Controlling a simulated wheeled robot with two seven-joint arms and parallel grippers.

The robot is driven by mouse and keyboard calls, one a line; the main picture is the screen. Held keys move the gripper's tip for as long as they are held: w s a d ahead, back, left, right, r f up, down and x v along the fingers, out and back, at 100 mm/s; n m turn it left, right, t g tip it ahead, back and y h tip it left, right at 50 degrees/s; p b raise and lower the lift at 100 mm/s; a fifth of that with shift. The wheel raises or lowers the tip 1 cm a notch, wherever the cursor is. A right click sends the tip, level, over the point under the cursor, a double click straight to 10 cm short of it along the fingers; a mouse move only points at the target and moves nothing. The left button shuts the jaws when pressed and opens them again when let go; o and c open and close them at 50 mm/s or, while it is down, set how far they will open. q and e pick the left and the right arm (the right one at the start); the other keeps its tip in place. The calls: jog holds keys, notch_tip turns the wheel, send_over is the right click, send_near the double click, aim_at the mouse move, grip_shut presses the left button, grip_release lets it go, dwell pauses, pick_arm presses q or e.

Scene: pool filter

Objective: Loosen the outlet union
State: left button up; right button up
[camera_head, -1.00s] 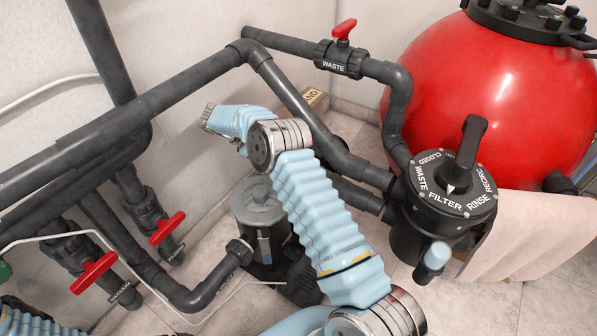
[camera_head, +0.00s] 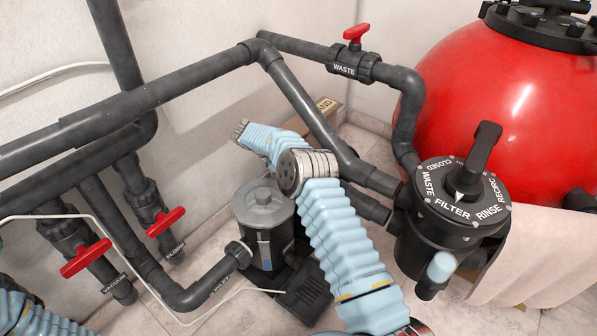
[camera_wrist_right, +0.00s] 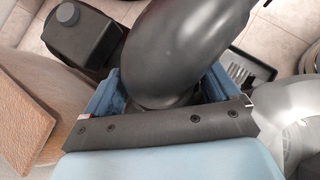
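A grey pump (camera_head: 265,210) stands on the floor, its lid on top. A ribbed collar (camera_head: 239,253) joins the lower left pipe to it. I cannot tell which joint is the outlet union; my right arm covers the pipework right of the pump. That arm's pale blue sleeve rises from the bottom and bends left at a metal joint, above and behind the pump. The right gripper's fingers are not clear there. In the right wrist view, blue jaw parts flank a thick dark curved pipe (camera_wrist_right: 178,50); a firm hold cannot be made out. My left gripper is out of view.
The multiport valve (camera_head: 455,200) and red filter tank (camera_head: 500,100) stand at the right. Red handles (camera_head: 86,258) (camera_head: 165,222) sit on valves at the left. A WASTE valve (camera_head: 353,62) is overhead. A white hose crosses the lower left.

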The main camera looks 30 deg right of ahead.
jog(key=shift+c, duration=0.9)
jog(key=shift+r+n+t+p, duration=0.25)
jog(key=shift+n+t+p, duration=0.25)
jog(key=shift+n+p, duration=0.2)
jog(key=shift+n+t+h, duration=0.3)
jog(key=shift+n, duration=0.1)
jog(key=shift+c, duration=0.4)
jog(key=shift+s+f+n+t+p, duration=0.1)
jog(key=shift+f+n+t+p, duration=0.1)
jog(key=shift+n+t+p, duration=0.15)
jog(key=o, duration=0.9)
jog(key=shift+f, duration=0.15)
jog(key=shift+c, duration=0.2)
jog(key=p+v, duration=0.1)
jog(key=v, duration=1.3)
jog(key=shift+p, duration=0.3)
jog(key=shift+a+f, duration=0.1)
